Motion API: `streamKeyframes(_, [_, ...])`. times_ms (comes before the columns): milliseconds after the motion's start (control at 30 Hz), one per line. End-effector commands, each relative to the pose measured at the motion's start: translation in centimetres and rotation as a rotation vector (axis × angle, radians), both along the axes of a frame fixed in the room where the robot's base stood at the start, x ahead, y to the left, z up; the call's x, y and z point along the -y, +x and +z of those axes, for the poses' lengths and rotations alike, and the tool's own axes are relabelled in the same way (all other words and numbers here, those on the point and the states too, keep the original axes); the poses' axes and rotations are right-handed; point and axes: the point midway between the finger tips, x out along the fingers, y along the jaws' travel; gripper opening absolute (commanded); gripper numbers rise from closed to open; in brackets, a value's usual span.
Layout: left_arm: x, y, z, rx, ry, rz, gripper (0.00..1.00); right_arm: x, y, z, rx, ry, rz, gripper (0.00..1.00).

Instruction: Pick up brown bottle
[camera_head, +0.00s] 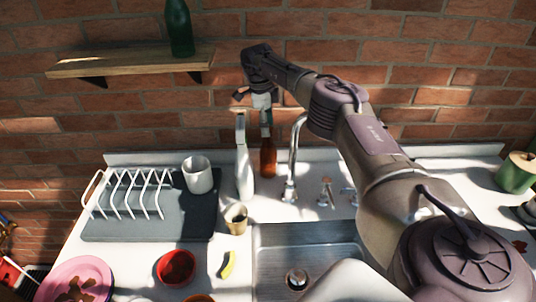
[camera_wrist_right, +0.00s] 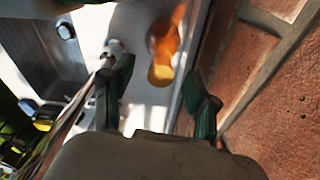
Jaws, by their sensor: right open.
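The brown bottle (camera_head: 268,158) stands upright on the white counter against the brick wall, just right of a white spray bottle (camera_head: 243,165). My right gripper (camera_head: 259,110) points down over the brown bottle, near its top, with my arm coming in from the right. In the right wrist view the open fingers (camera_wrist_right: 158,95) are spread apart, and the orange-brown bottle (camera_wrist_right: 163,55) shows beyond and between them. The neck is partly hidden by the gripper in the head view, and I cannot tell whether a finger touches it. My left gripper is not in view.
The faucet (camera_head: 293,155) stands close to the right of the brown bottle, behind the sink (camera_head: 310,240). A white mug (camera_head: 197,175) and a dish rack (camera_head: 130,193) are at left. A brown cup (camera_head: 236,217) stands in front. A shelf (camera_head: 130,63) holds a green bottle (camera_head: 179,28).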

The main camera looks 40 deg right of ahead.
Motion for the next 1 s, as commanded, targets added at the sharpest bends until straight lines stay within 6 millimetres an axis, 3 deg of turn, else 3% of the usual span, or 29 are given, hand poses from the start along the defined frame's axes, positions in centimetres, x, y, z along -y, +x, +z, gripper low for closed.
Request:
streamKeyframes(33, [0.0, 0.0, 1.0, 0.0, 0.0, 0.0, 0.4, 0.1, -0.2, -0.4, -0.004, 0.0, -0.001, 0.59])
streamKeyframes(200, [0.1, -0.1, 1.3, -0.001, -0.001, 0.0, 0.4, 0.2, -0.3, -2.2, -0.001, 0.002, 0.0, 0.59])
streamKeyframes(433, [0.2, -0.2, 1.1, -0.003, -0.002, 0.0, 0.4, 0.2, -0.3, -2.4, 0.001, 0.001, 0.0, 0.59])
streamKeyframes(800, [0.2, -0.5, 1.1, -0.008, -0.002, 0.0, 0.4, 0.2, -0.3, -2.4, 0.0, 0.0, 0.0, 0.0])
streamKeyframes(1000, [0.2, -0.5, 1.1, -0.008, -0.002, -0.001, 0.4, 0.2, -0.3, -2.4, 0.0, 0.0, 0.0, 0.0])
